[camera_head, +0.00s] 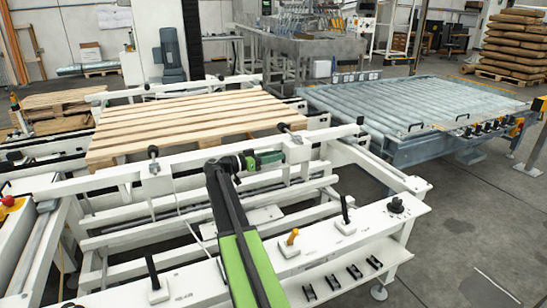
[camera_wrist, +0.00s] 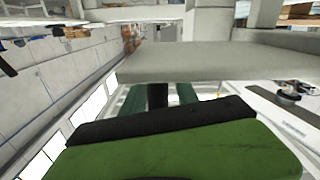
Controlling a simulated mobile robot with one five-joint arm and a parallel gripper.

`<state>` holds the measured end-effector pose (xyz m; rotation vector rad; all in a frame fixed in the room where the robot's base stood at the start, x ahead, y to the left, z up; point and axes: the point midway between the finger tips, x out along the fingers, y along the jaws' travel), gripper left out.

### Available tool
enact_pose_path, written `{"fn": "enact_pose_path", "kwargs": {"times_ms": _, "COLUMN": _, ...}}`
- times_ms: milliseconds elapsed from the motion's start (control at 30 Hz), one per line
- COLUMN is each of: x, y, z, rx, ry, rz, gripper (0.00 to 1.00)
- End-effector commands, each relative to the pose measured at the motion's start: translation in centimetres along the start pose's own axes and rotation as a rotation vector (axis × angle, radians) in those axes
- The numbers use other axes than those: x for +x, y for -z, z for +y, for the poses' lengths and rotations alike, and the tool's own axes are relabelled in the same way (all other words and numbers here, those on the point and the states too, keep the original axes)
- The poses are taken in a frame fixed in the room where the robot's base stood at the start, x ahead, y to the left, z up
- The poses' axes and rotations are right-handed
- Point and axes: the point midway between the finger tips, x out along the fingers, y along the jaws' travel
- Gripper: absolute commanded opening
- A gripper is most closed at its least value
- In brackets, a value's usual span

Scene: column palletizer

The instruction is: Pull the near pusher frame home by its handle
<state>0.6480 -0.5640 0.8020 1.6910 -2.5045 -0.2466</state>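The near pusher frame (camera_head: 215,168) is a long white bar across the near side of the pallet bed, with small black knobs on its top. In the wrist view my gripper's two fingers (camera_wrist: 160,97) stand on either side of a short black post, which looks like the handle (camera_wrist: 157,96). A pale beam (camera_wrist: 210,62) lies just beyond. Whether the fingers press on the post or stand slightly apart is not clear.
A wooden slatted pallet (camera_head: 195,118) lies behind the pusher frame. A roller conveyor (camera_head: 410,105) stands at the right. A white front beam (camera_head: 340,232) with black and yellow levers runs below my arm. Stacked brown sacks (camera_head: 515,40) stand far right.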

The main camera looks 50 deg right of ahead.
Motion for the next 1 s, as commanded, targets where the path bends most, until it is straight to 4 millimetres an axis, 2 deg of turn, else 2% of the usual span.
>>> {"fn": "enact_pose_path", "kwargs": {"times_ms": 100, "x": -0.04, "y": 0.00, "z": 0.00, "rx": 0.000, "ry": 0.000, "rz": 0.000, "gripper": 0.36}}
{"fn": "enact_pose_path", "kwargs": {"times_ms": 300, "x": -0.08, "y": 0.00, "z": -0.01, "rx": 0.000, "ry": 0.000, "rz": 0.000, "gripper": 0.10}}
{"fn": "enact_pose_path", "kwargs": {"times_ms": 400, "x": -0.09, "y": 0.00, "z": -0.01, "rx": 0.000, "ry": 0.000, "rz": 0.000, "gripper": 0.00}}
{"fn": "enact_pose_path", "kwargs": {"times_ms": 1000, "x": -0.17, "y": -0.01, "z": -0.02, "rx": -0.001, "ry": 0.001, "rz": 0.000, "gripper": 0.00}}
